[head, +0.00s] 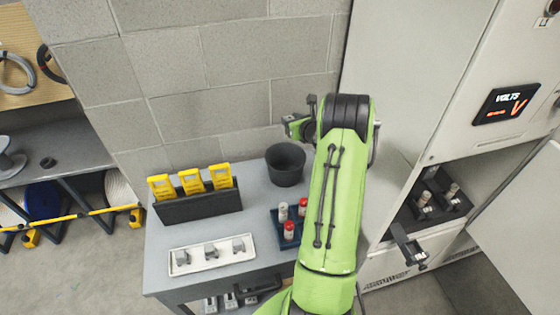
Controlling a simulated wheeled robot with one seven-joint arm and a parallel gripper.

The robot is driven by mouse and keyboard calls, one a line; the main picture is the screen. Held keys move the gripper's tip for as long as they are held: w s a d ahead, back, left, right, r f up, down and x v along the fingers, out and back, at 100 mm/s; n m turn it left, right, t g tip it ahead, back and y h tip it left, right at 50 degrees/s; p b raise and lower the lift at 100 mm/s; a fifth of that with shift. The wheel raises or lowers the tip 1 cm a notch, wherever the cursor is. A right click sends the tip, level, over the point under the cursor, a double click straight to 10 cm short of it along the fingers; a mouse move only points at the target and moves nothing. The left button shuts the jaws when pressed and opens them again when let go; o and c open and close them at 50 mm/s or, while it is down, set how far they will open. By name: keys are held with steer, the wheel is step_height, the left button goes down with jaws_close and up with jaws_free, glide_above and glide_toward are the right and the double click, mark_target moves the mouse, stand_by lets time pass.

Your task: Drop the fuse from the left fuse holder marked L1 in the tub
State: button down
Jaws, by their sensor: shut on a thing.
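The tub (286,166) is a dark, round, open container on the grey bench, near the wall. My gripper (294,126) shows only in part, beside my dark wrist, above and behind the tub in the picture. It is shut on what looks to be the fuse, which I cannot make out. In the cabinet at right, a fuse holder (409,246) is swung out towards the front and looks empty. Two other holders (432,192) behind it carry pale fuses. I cannot read the L1 mark. My green arm hides part of the bench and cabinet.
A blue tray (277,226) with red and white fuses stands close left of my arm. A black rack (200,206) with yellow tags and a white tray (212,254) with grey clips stand further left. The cabinet door (530,215) stands at right.

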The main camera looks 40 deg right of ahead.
steer(key=f+b, duration=0.2)
steer(key=f, duration=0.1)
steer(key=f+b, duration=0.2)
steer(key=shift+s+f+b, duration=0.2)
steer(key=shift+f+b, duration=0.1)
steer(key=shift+f, duration=0.1)
steer(key=c, duration=0.8)
jaws_free()
steer(key=shift+o, duration=0.2)
steer(key=b+v, duration=0.1)
steer(key=v, duration=1.4)
steer(key=shift+s+a+r, duration=0.2)
steer(key=shift+s+a, duration=0.1)
